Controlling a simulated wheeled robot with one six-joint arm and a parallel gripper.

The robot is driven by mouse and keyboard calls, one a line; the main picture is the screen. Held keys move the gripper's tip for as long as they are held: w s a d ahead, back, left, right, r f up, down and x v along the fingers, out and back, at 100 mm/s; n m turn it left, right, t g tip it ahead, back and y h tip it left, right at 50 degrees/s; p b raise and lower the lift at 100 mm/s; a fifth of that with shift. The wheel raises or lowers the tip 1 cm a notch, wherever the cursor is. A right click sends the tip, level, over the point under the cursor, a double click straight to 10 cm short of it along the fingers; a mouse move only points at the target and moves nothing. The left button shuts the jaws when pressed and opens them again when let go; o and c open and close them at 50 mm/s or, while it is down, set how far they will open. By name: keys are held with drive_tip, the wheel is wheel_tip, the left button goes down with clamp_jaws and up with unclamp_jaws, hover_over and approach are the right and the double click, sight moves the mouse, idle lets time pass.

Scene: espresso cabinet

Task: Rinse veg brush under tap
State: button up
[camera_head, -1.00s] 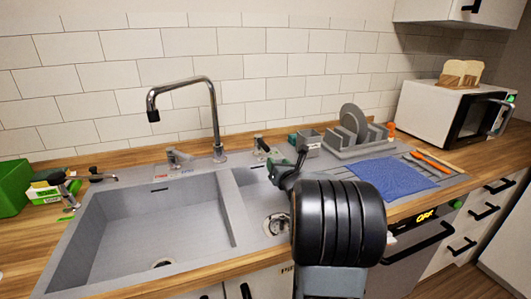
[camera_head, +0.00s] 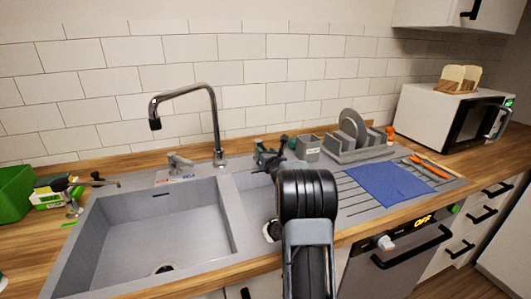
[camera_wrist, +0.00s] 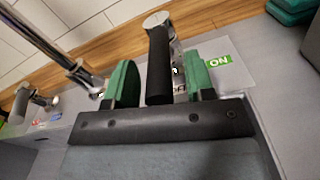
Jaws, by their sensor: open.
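The chrome tap (camera_head: 214,125) rises behind the double sink (camera_head: 230,225), its spout over the left basin. My gripper (camera_head: 268,152) is at the back edge of the right basin, right of the tap. In the wrist view its green fingers (camera_wrist: 156,85) are open, one on each side of a black-gripped lever (camera_wrist: 160,62). Gaps show on both sides of the lever. A green "ON" label (camera_wrist: 218,61) lies right of it. I cannot make out a veg brush in either view.
A grey caddy (camera_head: 308,148) and a dish rack with plates (camera_head: 353,140) stand close to my gripper's right. A blue cloth (camera_head: 390,184) lies on the drainboard. A green box (camera_head: 14,190) is at far left. The left basin (camera_head: 150,235) looks empty.

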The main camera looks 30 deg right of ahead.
drive_tip(key=shift+w, duration=0.15)
clamp_jaws()
idle(0.4)
